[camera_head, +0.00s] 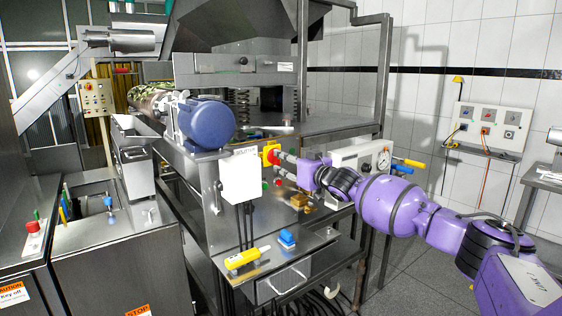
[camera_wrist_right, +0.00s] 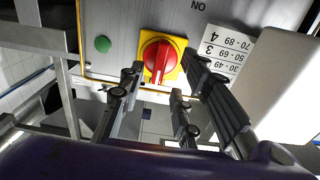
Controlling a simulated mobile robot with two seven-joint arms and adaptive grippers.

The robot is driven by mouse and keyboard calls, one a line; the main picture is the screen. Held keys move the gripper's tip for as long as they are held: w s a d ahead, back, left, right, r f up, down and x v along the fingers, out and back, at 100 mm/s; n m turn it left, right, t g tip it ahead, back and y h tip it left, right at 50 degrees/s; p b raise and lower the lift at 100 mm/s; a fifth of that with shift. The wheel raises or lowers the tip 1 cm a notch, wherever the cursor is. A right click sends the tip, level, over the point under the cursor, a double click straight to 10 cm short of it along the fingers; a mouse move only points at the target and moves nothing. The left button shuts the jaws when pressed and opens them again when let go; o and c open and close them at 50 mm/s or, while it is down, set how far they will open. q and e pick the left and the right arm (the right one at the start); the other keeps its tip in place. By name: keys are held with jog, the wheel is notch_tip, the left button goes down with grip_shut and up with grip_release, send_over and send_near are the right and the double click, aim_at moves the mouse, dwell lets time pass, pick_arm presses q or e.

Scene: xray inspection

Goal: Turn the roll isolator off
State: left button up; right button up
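The roll isolator is a red rotary knob on a yellow square plate (camera_head: 271,154), on the front panel of the machine. In the right wrist view the red knob (camera_wrist_right: 160,57) shows up close on its yellow plate, with its raised grip roughly upright in the picture. My right gripper (camera_head: 281,157) reaches in from the right at the knob. In the wrist view its fingers (camera_wrist_right: 160,80) are apart, one on each side of the knob, and nothing is between them but the knob; contact cannot be told. My left gripper is not in view.
A green button (camera_wrist_right: 102,44) sits beside the knob. A white box (camera_head: 240,175) is left of it, and a gauge box (camera_head: 362,160) is right. A yellow-handled tool (camera_head: 242,258) and a blue block (camera_head: 287,238) lie on the shelf below.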

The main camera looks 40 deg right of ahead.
jog(key=shift+w, duration=1.45)
grip_shut()
